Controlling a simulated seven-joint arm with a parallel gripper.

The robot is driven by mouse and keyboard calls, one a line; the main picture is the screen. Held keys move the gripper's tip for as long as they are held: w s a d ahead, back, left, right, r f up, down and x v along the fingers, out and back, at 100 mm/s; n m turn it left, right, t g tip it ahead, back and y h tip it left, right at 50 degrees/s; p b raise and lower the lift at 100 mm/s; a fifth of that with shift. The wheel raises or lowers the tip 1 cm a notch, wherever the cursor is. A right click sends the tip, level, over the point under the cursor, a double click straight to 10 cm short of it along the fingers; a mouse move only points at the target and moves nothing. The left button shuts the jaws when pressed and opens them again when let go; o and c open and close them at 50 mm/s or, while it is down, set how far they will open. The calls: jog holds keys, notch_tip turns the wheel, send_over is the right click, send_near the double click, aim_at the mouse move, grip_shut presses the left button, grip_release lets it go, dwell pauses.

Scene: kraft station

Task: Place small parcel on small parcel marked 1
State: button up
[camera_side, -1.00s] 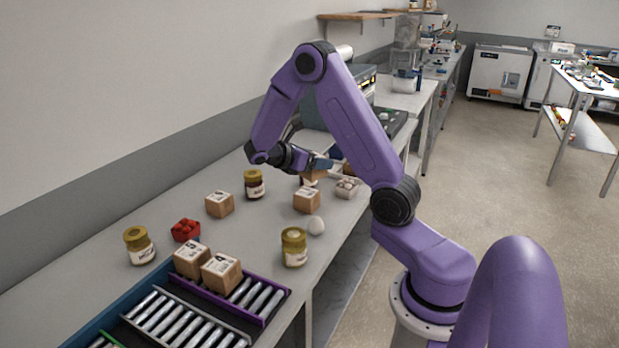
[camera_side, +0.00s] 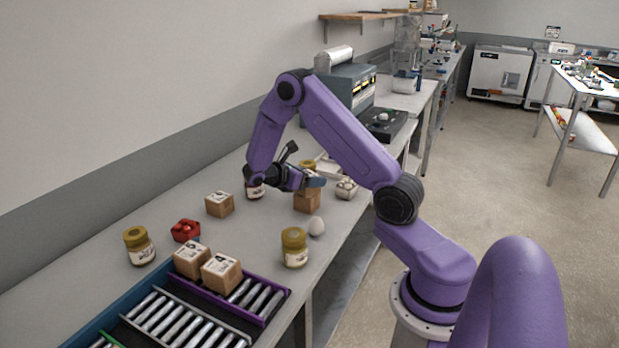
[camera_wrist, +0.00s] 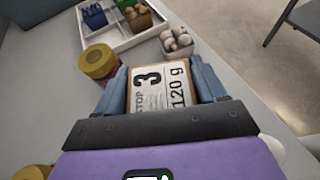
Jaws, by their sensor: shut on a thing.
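My gripper (camera_side: 312,183) points down over a small brown cardboard parcel (camera_side: 306,203) near the table's front edge. In the wrist view, its blue fingers (camera_wrist: 159,78) are shut on the sides of this parcel (camera_wrist: 150,92), whose white label reads 3 and 120 g. The parcel seems to rest on the table. Another small parcel (camera_side: 219,204) stands alone to the left. Two more parcels, one at the back (camera_side: 191,260) and one in front (camera_side: 221,273), sit side by side at the roller rack. I cannot read which one is marked 1.
Gold-lidded jars stand at the left (camera_side: 138,246), the front (camera_side: 294,247) and behind my gripper (camera_wrist: 97,62). A red punnet (camera_side: 185,231), a white egg-shaped thing (camera_side: 316,227), a mushroom punnet (camera_wrist: 177,43) and a divided white tray (camera_wrist: 119,42) are around. The table's middle is fairly clear.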

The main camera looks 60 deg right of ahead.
jog(key=shift+f, duration=0.1)
jog(key=o, duration=1.1)
